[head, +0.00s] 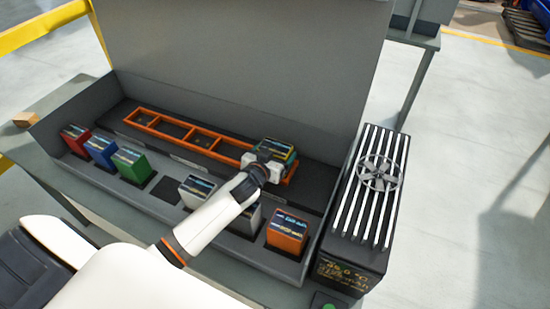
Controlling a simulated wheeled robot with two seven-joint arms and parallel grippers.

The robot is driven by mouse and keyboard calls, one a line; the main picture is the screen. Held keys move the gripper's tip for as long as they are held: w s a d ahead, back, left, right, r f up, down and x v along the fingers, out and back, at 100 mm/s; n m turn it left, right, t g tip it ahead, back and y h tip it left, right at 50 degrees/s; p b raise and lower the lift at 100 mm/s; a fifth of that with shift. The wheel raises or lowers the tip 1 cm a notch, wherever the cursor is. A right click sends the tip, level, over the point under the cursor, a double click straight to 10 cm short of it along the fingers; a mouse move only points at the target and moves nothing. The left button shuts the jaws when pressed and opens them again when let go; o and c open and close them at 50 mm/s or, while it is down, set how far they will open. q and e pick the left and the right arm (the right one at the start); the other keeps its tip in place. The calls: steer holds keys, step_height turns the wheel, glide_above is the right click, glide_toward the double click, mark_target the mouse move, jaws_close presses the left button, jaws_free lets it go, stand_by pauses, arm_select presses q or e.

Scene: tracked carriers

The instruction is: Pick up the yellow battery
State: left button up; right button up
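Whether the battery is seated in or raised above the carrier is also unclear. My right gripper is not in view.
A front row holds red (75,140), blue (100,152), green (131,164), white (196,190) and orange (286,233) batteries. One slot (165,190) is empty. A black fan unit (350,240) stands right of the grey case (240,40).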

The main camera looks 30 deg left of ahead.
arm_select(q)
steer(key=c, duration=1.2)
steer(key=shift+o, duration=0.2)
steer(key=shift+w+r, duration=0.15)
steer(key=shift+r, duration=0.05)
